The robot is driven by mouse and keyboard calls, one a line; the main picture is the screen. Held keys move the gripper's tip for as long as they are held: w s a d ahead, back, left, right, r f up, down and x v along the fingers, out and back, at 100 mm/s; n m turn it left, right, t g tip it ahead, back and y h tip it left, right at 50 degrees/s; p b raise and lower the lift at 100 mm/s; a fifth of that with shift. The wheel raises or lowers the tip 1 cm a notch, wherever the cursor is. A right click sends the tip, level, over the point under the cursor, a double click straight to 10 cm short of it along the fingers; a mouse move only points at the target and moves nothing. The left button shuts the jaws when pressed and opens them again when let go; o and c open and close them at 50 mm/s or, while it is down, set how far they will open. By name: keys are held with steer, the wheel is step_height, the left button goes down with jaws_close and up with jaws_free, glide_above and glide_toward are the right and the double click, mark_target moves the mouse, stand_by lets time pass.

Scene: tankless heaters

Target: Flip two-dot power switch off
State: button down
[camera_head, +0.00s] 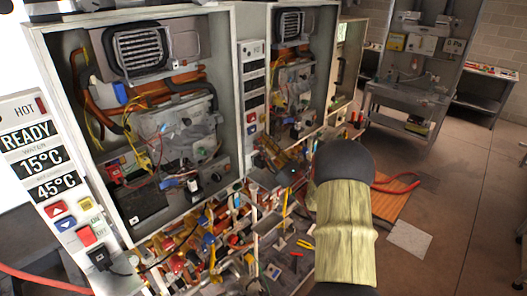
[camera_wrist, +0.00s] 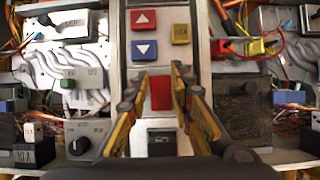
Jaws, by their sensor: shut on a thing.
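In the wrist view, a narrow light control panel (camera_wrist: 117,50) runs down the middle, with a red rocker switch (camera_wrist: 160,93) below its arrow buttons. My gripper (camera_wrist: 160,84) has its yellow-and-dark fingers on either side of this red switch, shut on it. I cannot make out two dots on the switch. In the head view, my dark, yellow-sleeved arm stands in front of the heaters at the right, and my gripper's contact with the switch cannot be made out there.
A red up button (camera_wrist: 145,20), blue down button (camera_wrist: 144,50) and yellow button (camera_wrist: 181,34) lie above the switch; a black socket (camera_wrist: 162,142) lies below. Open heater cabinets with loose wires flank the panel. Another panel (camera_head: 30,110) reads READY, 15°C, 45°C.

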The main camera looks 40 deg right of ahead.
steer(key=shift+f, duration=0.1)
stand_by(0.5)
steer(key=c, duration=1.6)
jaws_free()
steer(key=shift+b, duration=0.3)
steer(key=shift+c, duration=0.2)
steer(key=shift+o, duration=0.4)
steer(key=a+v, duration=0.1)
steer(key=v, duration=1.1)
steer(key=shift+d+f, duration=0.15)
steer(key=shift+d, duration=0.35)
